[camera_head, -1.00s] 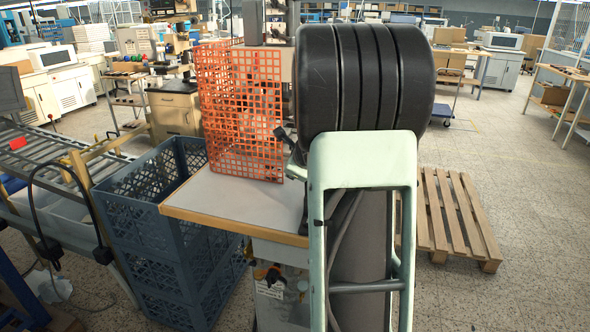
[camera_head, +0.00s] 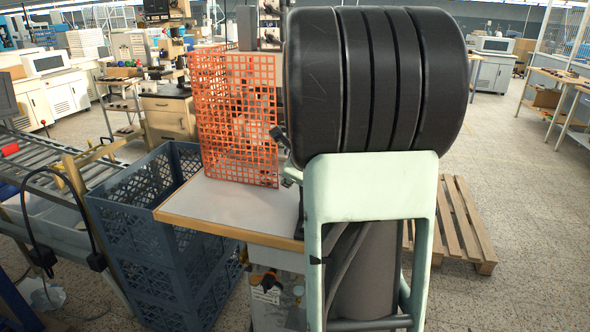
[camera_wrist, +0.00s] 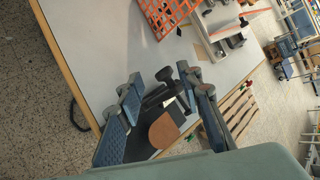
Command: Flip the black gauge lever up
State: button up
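In the wrist view my gripper (camera_wrist: 166,86) is open, its two blue-grey fingers apart over the work table. Black bar-like parts (camera_wrist: 155,99) show between the fingers, beside a brown round-edged piece (camera_wrist: 165,130). One of these bars may be the black gauge lever, but I cannot tell for sure, nor whether a finger touches it. In the head view my own arm covers most of my gripper and the area around it. The orange mesh guard (camera_head: 235,115) of the machine stands on the table (camera_head: 225,205), left of my arm.
A stacked blue crate (camera_head: 150,230) stands against the table's left side, with a roller conveyor (camera_head: 55,165) beyond it. A wooden pallet (camera_head: 460,225) lies on the floor at right. A valve panel (camera_head: 268,290) sits under the table edge.

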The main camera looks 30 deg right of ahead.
jog(key=v, duration=0.7)
jog(key=shift+s, duration=0.2)
jog(key=shift+a, duration=0.1)
